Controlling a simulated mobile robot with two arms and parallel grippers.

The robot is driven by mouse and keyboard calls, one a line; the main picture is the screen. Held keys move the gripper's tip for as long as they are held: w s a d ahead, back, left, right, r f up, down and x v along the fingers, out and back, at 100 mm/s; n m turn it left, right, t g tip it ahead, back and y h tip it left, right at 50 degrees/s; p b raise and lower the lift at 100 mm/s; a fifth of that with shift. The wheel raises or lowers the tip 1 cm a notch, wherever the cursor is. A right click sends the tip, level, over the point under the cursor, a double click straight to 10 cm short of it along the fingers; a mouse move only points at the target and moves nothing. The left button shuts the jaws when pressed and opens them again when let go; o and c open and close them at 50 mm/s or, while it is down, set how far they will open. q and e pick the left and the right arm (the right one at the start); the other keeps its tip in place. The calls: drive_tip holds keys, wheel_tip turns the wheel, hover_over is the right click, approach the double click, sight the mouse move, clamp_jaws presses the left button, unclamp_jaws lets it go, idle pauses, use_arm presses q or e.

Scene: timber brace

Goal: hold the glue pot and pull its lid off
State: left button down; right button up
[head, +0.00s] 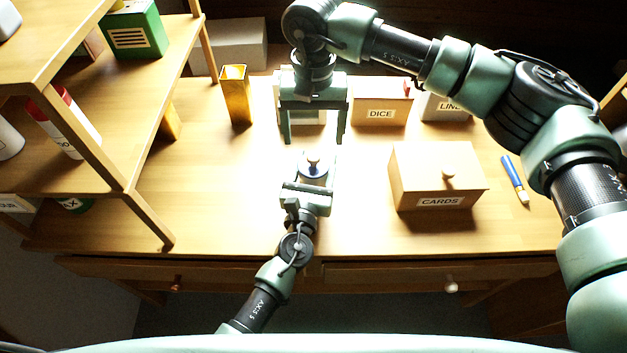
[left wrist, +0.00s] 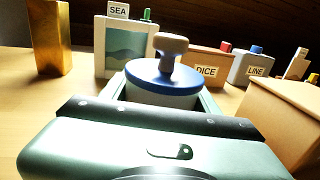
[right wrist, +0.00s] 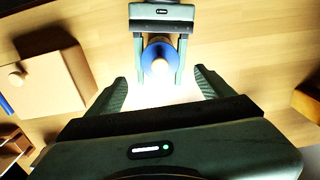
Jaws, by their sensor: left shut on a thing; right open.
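The glue pot (left wrist: 160,98) is a pale round pot on the table, with a blue lid (left wrist: 165,80) that has a knob (left wrist: 172,44) on top. In the head view the lid (head: 312,168) shows just beyond my left gripper (head: 310,178), which is shut around the pot's sides. The lid sits on the pot. My right gripper (head: 313,138) is open and empty, above and behind the pot, fingers pointing down. In the right wrist view the lid (right wrist: 160,62) lies beyond the open fingers (right wrist: 163,90), with a gap between.
A wooden shelf (head: 95,150) is at left.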

drive_tip(key=shift+s+a+f, duration=0.1)
drive_tip(key=shift+s+a, duration=0.05)
drive_tip(key=c, duration=0.7)
use_arm(q)
drive_tip(key=shift+f, duration=0.1)
use_arm(e)
drive_tip(key=shift+o, duration=0.2)
drive_tip(key=s+a+g+y, duration=0.3)
drive_tip(key=s+a+y, duration=0.5)
wheel_tip(320, 180, up, 6)
drive_tip(key=s+a+m+t+y, duration=0.1)
drive_tip(key=s+a+m+y, duration=0.15)
drive_tip(key=m+y, duration=0.45)
drive_tip(key=w+d+r+m+t+y, duration=0.2)
drive_tip(key=w+d+m+t+y, duration=0.1)
drive_tip(key=m+t, duration=0.25)
drive_tip(key=m+t+h, duration=0.7)
drive_tip(key=m+h, duration=0.2)
drive_tip(key=m, duration=0.6)
approach(309, 154)
drive_tip(key=shift+g, duration=0.25)
drive_tip(key=x, duration=1.2)
drive_tip(key=shift+w+d+f, duration=0.1)
drive_tip(key=shift+w+d, duration=0.1)
drive_tip(key=shift+w, duration=0.05)
